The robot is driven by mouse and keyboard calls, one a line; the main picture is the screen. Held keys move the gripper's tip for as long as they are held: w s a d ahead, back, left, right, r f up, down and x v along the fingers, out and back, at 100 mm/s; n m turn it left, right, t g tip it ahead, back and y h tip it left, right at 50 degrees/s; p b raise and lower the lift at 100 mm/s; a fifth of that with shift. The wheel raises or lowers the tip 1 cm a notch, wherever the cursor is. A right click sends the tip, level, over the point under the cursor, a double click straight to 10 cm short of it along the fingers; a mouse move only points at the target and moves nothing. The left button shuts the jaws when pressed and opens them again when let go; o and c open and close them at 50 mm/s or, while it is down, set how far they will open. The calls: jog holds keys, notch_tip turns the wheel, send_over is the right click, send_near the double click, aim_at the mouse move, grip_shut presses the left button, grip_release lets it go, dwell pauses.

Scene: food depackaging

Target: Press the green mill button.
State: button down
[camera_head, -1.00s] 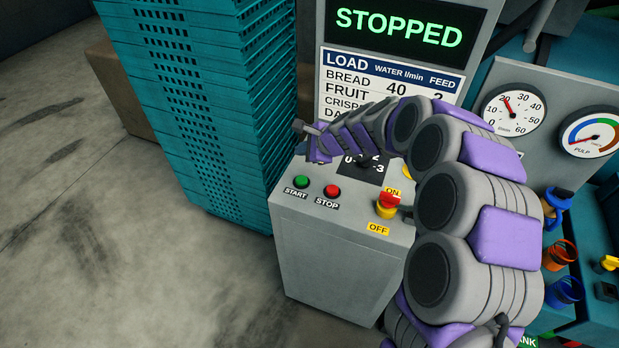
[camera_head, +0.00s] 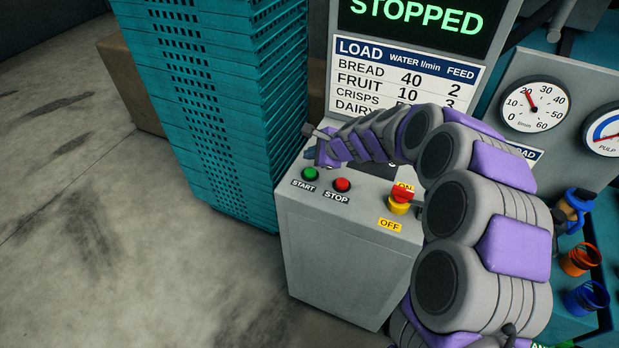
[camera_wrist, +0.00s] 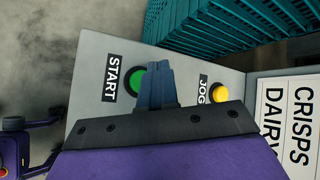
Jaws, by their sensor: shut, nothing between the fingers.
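The green button (camera_head: 310,174), labelled START, sits on the sloped top of a grey control box (camera_head: 345,250). In the wrist view the green button (camera_wrist: 139,82) lies just beyond and to the left of my fingertips, partly covered by them. My gripper (camera_head: 309,153) is shut and empty, close above and behind the green button in the head view. Its blue fingers (camera_wrist: 158,70) are together in the wrist view. Whether they touch the button cannot be told. The screen (camera_head: 420,18) reads STOPPED.
A red STOP button (camera_head: 342,185) is right of the green one. A red and yellow ON/OFF switch (camera_head: 400,200) is further right. A yellow JOG button (camera_wrist: 218,93) shows in the wrist view. Stacked teal crates (camera_head: 215,110) stand close on the left.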

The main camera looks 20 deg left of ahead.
aim_at(312, 173)
jog(key=shift+f+b, duration=0.65)
jog(key=shift+f, duration=1.05)
jog(key=shift+f, duration=0.1)
dwell(0.6)
jog(key=shift+f, duration=0.25)
jog(key=shift+s+f+b, duration=0.1)
jog(key=shift+f+b, duration=0.2)
jog(key=shift+f, duration=0.2)
dwell(0.8)
jog(key=shift+r, duration=0.15)
jog(key=shift+r+p, duration=0.75)
jog(key=shift+p, duration=0.15)
notch_tip(312, 173, up, 5)
jog(key=p, duration=0.4)
jog(key=shift+r+p, duration=0.1)
jog(key=shift+p, duration=0.2)
